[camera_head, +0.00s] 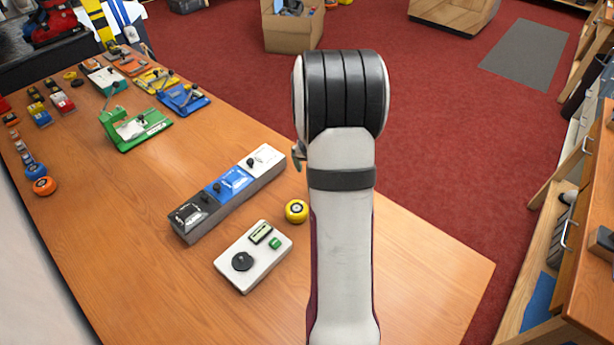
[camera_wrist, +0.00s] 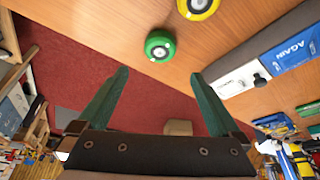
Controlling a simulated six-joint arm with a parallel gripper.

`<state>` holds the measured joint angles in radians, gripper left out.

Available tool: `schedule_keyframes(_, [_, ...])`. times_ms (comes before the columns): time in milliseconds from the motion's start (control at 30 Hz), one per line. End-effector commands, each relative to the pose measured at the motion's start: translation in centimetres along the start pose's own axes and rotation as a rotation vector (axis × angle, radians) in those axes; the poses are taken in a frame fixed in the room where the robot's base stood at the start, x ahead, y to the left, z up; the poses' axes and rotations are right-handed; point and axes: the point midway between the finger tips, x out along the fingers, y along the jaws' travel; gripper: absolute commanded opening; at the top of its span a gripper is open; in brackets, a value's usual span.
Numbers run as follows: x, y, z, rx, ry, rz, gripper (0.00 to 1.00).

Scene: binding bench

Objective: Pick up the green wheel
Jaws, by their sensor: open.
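The green wheel (camera_wrist: 160,46), a round disc with a pale centre, lies on the wooden table near its edge in the wrist view. In the head view I cannot see it; my arm covers part of the table there. My gripper (camera_wrist: 160,76) is open and empty, its two green fingers spread apart. In the wrist view the green wheel appears beyond the fingertips, between their lines and apart from them. In the head view my arm hides most of the gripper.
A yellow wheel (camera_head: 296,210) lies nearby, also in the wrist view (camera_wrist: 198,8). A white control box (camera_head: 245,272) and a black, blue and white block row (camera_head: 232,192) stand left of my arm. Punches, staplers and more wheels fill the table's far left.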

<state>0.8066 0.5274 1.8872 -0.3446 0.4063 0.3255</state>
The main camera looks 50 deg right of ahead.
Motion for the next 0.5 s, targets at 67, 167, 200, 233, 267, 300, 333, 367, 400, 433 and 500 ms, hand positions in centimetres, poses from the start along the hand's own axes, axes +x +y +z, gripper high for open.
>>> schedule_keyframes(67, [2.2, 0.0, 0.1, 0.000, -0.004, 0.001, 1.00])
schedule_keyframes(167, [4.1, 0.0, 0.1, 0.000, -0.003, 0.001, 1.00])
schedule_keyframes(200, [4.6, 0.0, 0.1, 0.000, -0.002, 0.001, 1.00])
schedule_keyframes(233, [4.9, 0.0, 0.1, -0.001, -0.001, 0.000, 1.00])
schedule_keyframes(267, [5.2, 0.0, 0.2, -0.001, -0.001, 0.000, 1.00])
schedule_keyframes(300, [5.9, 0.1, 0.4, 0.000, -0.004, 0.001, 1.00])
schedule_keyframes(333, [6.5, 0.1, 0.6, -0.001, -0.004, 0.001, 1.00])
schedule_keyframes(367, [7.1, 0.1, 0.9, -0.002, -0.005, 0.001, 1.00])
schedule_keyframes(400, [8.0, 0.1, 1.1, -0.002, -0.005, 0.001, 1.00])
schedule_keyframes(433, [8.5, 0.1, 1.2, 0.000, -0.004, 0.000, 1.00])
schedule_keyframes(500, [9.6, 0.1, 1.1, -0.001, -0.002, -0.001, 1.00])
